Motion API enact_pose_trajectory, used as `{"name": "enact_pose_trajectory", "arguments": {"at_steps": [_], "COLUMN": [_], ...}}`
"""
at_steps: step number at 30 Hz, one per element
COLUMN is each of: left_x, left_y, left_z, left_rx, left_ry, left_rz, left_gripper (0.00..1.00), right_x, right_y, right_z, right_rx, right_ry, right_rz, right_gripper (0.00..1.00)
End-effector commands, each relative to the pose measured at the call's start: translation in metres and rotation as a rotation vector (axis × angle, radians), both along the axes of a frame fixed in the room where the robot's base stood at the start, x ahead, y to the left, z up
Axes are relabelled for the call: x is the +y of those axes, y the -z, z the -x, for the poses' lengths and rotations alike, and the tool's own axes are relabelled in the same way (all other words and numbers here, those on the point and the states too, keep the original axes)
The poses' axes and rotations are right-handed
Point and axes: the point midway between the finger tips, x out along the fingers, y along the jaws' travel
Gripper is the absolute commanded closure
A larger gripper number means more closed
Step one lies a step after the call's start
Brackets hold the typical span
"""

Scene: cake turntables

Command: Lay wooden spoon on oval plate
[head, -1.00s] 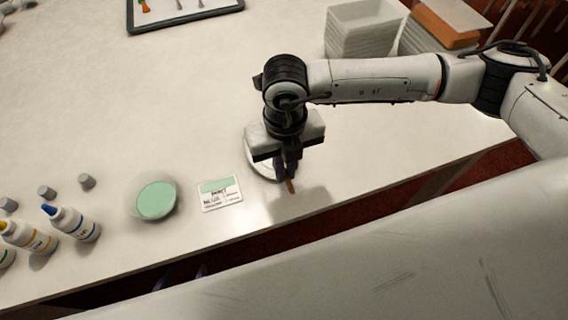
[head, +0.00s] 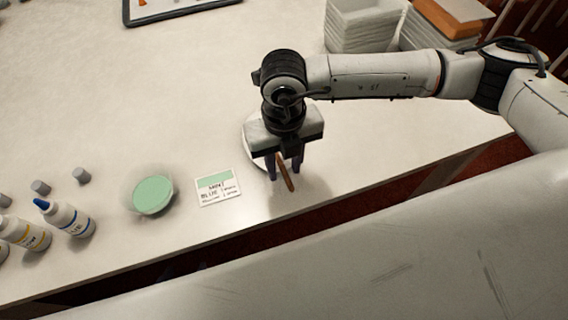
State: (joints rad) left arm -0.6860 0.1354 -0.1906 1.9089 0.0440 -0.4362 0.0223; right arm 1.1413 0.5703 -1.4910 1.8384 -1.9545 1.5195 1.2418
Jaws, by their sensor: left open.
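The wooden spoon (head: 285,174) shows as a brown handle below my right gripper (head: 284,172). That gripper points down with its fingers apart, one on each side of the handle, and looks open. A pale plate (head: 247,144), which I take for the oval plate, lies under this gripper. Only its left edge shows; the gripper hides the rest. The handle extends towards the table's front edge. I cannot tell whether the spoon touches the plate. My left gripper (head: 167,272) barely shows as dark tips below the front edge, mostly hidden by my pale arm.
A card (head: 217,188) and a mint green round dish (head: 152,195) lie left of the plate. Bottles (head: 68,217) and small grey caps (head: 81,175) stand further left. Stacked pale trays (head: 362,27) and a dark-rimmed tray (head: 180,12) are at the back. The middle table is clear.

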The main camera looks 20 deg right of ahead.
Motion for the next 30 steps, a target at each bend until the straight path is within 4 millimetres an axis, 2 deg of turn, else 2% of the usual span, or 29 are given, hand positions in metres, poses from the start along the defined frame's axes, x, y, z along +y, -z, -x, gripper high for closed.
{"name": "enact_pose_trajectory", "arguments": {"at_steps": [12, 15, 21, 30], "left_x": [0.000, -0.001, -0.001, -0.002], "left_y": [0.004, 0.004, 0.004, 0.004], "left_z": [0.000, 0.000, 0.000, 0.000], "left_rx": [0.002, 0.000, 0.000, 0.000], "left_ry": [0.002, 0.003, 0.004, 0.004], "left_rz": [-0.001, -0.002, -0.001, 0.000], "left_gripper": [0.45, 0.45, 0.45, 0.45], "right_x": [0.000, 0.000, 0.000, 0.000], "right_y": [-0.074, -0.088, -0.099, -0.099], "right_z": [-0.001, -0.001, 0.000, 0.000], "right_rx": [-0.005, -0.004, -0.001, -0.001], "right_ry": [-0.001, 0.000, 0.000, 0.000], "right_rz": [-0.001, -0.002, -0.001, -0.001], "right_gripper": [0.68, 0.68, 0.68, 0.68]}}
